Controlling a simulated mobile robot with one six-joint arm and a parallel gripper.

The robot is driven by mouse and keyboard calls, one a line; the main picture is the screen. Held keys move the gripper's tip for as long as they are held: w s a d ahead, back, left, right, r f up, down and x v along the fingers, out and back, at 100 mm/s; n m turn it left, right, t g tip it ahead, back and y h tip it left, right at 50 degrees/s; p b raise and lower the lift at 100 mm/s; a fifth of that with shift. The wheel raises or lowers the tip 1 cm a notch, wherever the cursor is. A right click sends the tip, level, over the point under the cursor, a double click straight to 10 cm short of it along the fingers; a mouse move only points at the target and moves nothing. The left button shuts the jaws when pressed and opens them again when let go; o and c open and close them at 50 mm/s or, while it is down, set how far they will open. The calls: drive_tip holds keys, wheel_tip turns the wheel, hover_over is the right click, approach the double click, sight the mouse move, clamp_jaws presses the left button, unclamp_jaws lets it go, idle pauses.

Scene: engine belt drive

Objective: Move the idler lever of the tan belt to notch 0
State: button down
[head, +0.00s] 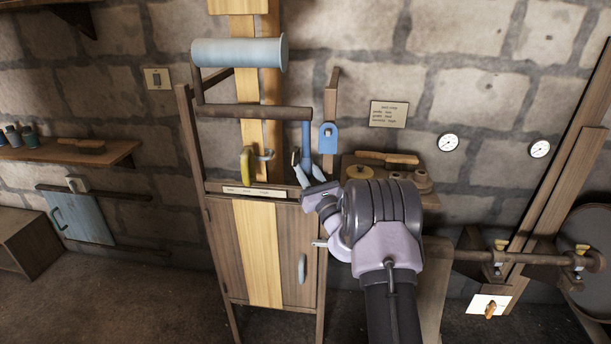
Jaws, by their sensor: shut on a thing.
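The tan belt (250,82) runs vertically behind a pale blue idler roller (240,51), which sits on a dark arm joined to a brown cross shaft (255,113). A blue lever (307,142) hangs down from the right end of this shaft and looks to be the idler lever. My gripper (304,178) is at the lever's lower end and shut on it. The fingers and my wrist partly hide that end. A pale label strip (254,191) lies below left; its writing is too small to read, and I cannot tell which notch the lever is in.
A yellow handle (246,165) stands left of the lever. A blue bracket (328,139) on a wooden post is close on its right. A cabinet (223,240) is below. A shelf with a brush (388,157) is behind my wrist. Two gauges (448,143) hang on the wall.

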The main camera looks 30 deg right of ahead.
drive_tip(key=shift+d+r, duration=0.1)
drive_tip(key=shift+r, duration=0.05)
drive_tip(key=c, duration=1.1)
unclamp_jaws()
drive_tip(key=shift+w, duration=0.1)
